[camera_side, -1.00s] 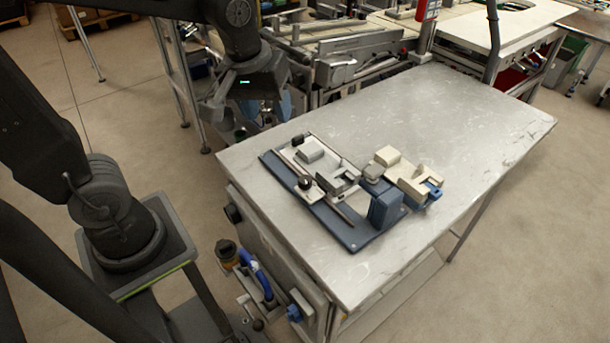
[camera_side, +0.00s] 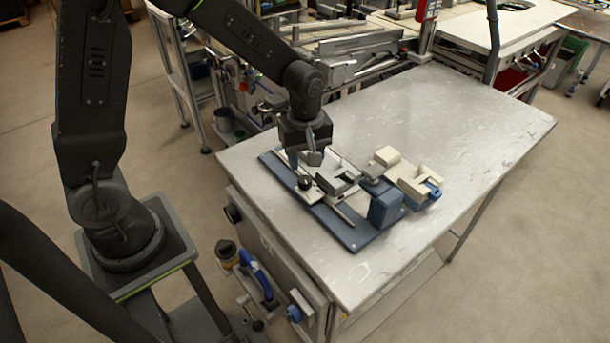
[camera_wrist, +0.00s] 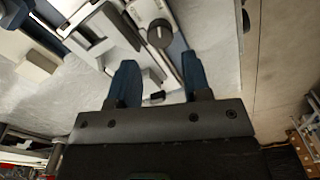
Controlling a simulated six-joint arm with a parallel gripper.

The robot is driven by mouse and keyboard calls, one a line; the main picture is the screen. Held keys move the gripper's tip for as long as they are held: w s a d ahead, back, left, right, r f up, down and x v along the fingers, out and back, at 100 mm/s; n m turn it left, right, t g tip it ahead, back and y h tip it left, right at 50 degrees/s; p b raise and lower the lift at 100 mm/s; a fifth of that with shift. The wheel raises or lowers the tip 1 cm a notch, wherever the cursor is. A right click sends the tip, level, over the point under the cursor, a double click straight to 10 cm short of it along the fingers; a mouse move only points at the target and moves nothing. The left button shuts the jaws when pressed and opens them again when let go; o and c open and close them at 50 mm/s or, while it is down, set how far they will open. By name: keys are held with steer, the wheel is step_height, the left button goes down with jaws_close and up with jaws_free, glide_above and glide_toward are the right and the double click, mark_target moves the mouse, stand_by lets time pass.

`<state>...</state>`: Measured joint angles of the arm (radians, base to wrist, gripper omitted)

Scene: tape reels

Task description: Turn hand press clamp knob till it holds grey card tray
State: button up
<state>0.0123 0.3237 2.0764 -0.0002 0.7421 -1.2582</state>
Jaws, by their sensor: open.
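The hand press stands on a blue base plate (camera_side: 349,239) on the metal table. A round dark knob (camera_side: 304,183) sits on its light slide; it also shows in the wrist view as a round knob (camera_wrist: 160,33). A grey block-like part (camera_side: 338,181) lies beside the knob; I cannot tell whether this is the card tray. My gripper (camera_side: 304,160) is over the far left end of the press. In the wrist view, my blue fingers (camera_wrist: 160,62) are apart with nothing held; the knob appears beyond their tips. My gripper hides the press's far left end in the side view.
Cream blocks (camera_side: 395,165) and a blue upright block (camera_side: 385,207) are at the right of the press. The table's right and far parts (camera_side: 470,110) are clear.

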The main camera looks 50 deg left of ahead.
mark_target(305, 179)
step_height(305, 179, down, 6)
steer(key=shift+r, duration=0.1)
stand_by(0.4)
steer(key=c, duration=0.6)
